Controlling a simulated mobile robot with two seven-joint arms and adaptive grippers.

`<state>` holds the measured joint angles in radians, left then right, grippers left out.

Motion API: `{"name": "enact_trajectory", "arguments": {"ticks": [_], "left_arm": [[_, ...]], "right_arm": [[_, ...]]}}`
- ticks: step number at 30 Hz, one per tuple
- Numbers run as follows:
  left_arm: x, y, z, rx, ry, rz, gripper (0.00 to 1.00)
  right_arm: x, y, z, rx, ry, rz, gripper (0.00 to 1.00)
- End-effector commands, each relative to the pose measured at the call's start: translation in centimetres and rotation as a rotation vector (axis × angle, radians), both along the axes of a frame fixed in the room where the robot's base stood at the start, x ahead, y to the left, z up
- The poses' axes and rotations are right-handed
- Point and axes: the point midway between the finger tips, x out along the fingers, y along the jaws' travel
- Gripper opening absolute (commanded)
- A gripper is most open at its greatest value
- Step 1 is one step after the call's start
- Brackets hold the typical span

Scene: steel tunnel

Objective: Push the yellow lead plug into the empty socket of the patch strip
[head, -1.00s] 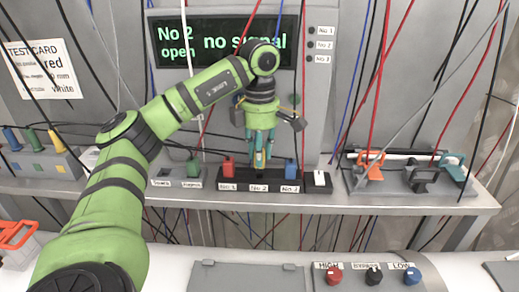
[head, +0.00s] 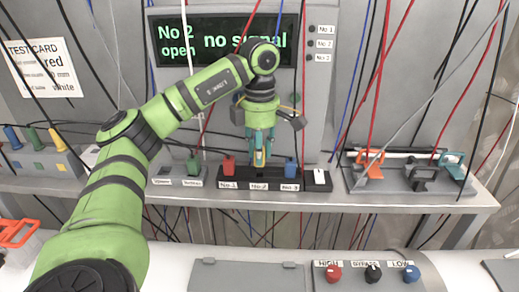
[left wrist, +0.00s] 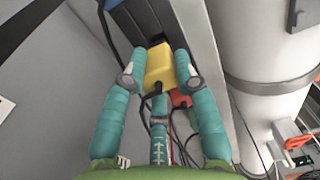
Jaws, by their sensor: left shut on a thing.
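My left gripper (head: 261,155) has teal fingers and is shut on the yellow plug (left wrist: 158,65), over the middle of the black patch strip (head: 320,187). In the left wrist view the gripper (left wrist: 155,75) points at the strip, and a dark opening (left wrist: 157,41) shows just past the plug's front. I cannot tell whether the plug's tip is inside it. The display (head: 225,42) reads "No 2 open" and "no signal". My right gripper is not in view.
A green plug (head: 194,165) stands on a grey block left of the strip. A rack with orange and teal clips (head: 412,178) stands right. Several cables hang around the shelf (head: 330,200). A panel with red, black and blue knobs (head: 370,286) is in front.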

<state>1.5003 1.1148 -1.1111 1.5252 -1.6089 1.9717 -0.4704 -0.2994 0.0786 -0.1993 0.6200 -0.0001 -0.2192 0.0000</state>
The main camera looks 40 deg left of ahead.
Motion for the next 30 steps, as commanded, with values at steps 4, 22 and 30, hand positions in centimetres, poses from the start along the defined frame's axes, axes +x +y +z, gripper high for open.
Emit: {"name": "enact_trajectory", "arguments": {"ticks": [4,22,30], "left_arm": [[0.0,0.01,0.06,0.0,0.0,0.0,0.02],[0.01,0.01,0.03,0.001,-0.001,0.0,0.02],[-0.01,0.02,0.03,0.001,0.001,0.0,0.02]], "right_arm": [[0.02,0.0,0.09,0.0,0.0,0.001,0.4],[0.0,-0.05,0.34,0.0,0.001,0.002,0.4],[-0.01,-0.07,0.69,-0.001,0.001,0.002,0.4]]}}
